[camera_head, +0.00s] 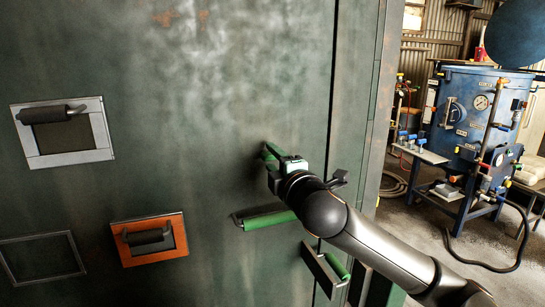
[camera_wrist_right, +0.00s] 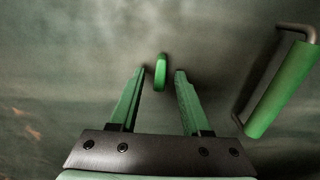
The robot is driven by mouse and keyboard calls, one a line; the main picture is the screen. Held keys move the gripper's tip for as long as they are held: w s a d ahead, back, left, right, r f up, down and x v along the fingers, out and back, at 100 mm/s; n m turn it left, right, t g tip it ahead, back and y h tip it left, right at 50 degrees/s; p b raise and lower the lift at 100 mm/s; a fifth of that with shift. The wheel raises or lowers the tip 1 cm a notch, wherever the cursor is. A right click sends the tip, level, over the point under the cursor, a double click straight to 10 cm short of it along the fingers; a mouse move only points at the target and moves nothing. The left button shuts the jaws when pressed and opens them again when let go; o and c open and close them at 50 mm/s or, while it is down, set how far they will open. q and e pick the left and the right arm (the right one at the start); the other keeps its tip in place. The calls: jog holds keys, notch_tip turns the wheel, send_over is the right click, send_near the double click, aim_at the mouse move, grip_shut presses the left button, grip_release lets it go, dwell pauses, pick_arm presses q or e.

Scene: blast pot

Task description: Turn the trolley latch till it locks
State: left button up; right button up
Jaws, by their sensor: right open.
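My right gripper (camera_head: 268,150) reaches the dark green metal panel (camera_head: 225,80) in the head view. In the right wrist view the same gripper (camera_wrist_right: 153,72) is open, with its two green fingers apart. A small upright green piece (camera_wrist_right: 160,72) shows between and beyond the fingertips, with a gap on each side; it looks like the latch, but I cannot be sure. In the head view the gripper hides this spot. My left gripper is not in view.
A green bar handle (camera_head: 268,220) sits just below the gripper, also at the right of the wrist view (camera_wrist_right: 283,90). Another green handle (camera_head: 338,267) is lower right. Grey (camera_head: 62,130) and orange (camera_head: 148,239) framed handles are left. A blue tank (camera_head: 475,115) stands far right.

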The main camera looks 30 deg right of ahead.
jog(key=shift+w, duration=0.3)
jog(key=shift+c, duration=0.4)
grip_shut()
